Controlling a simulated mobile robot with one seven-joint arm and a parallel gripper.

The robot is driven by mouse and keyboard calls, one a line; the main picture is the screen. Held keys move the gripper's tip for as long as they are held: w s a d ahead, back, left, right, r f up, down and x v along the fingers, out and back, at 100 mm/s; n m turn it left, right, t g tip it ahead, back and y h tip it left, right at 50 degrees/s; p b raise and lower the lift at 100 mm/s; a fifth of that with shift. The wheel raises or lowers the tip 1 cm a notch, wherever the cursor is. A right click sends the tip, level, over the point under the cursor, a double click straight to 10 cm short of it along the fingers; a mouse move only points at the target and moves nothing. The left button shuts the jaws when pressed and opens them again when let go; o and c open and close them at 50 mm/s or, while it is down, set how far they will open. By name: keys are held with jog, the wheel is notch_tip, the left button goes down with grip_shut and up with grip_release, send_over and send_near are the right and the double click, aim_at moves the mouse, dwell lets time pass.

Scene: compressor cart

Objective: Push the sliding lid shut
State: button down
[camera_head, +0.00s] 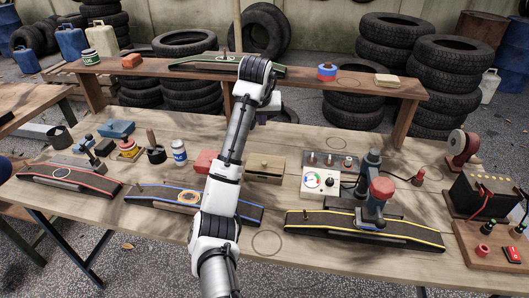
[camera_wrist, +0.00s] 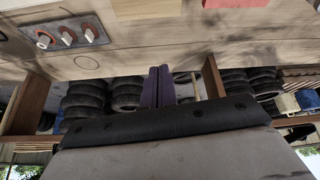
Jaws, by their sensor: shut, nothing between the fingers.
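A small wooden box (camera_head: 266,177) stands on the bench just right of my arm in the head view. I cannot tell how far the lid is open, and my arm is close to the box's left side. In the wrist view the box (camera_wrist: 147,9) shows only in part at the top edge. My gripper (camera_wrist: 158,87) has purple fingers that are shut together and empty. In the head view its purple fingers (camera_head: 262,116) are partly hidden behind my arm, beyond the box and apart from it.
A red box (camera_head: 204,161) lies left of the wooden box. Curved stands (camera_head: 365,229) line the front. A raised shelf (camera_head: 350,84) on wooden legs spans the back, with tyres behind. Bare bench lies behind the box.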

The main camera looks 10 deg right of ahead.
jog(key=s+f+g, duration=0.1)
jog(key=f, duration=0.1)
jog(key=p, duration=0.2)
send_over(265, 158)
jog(key=shift+y, duration=0.4)
notch_tip(265, 158, down, 8)
jog(key=shift+w+r, duration=0.1)
jog(key=shift+w, duration=0.05)
jog(key=shift+s+a+f+p, duration=0.15)
jog(key=shift+s+f+p, duration=0.55)
jog(key=shift+s, duration=0.3)
jog(key=shift+s+f, duration=0.25)
jog(key=shift+s, duration=0.5)
jog(key=shift+s+a+p, duration=0.1)
jog(key=shift+p, duration=0.2)
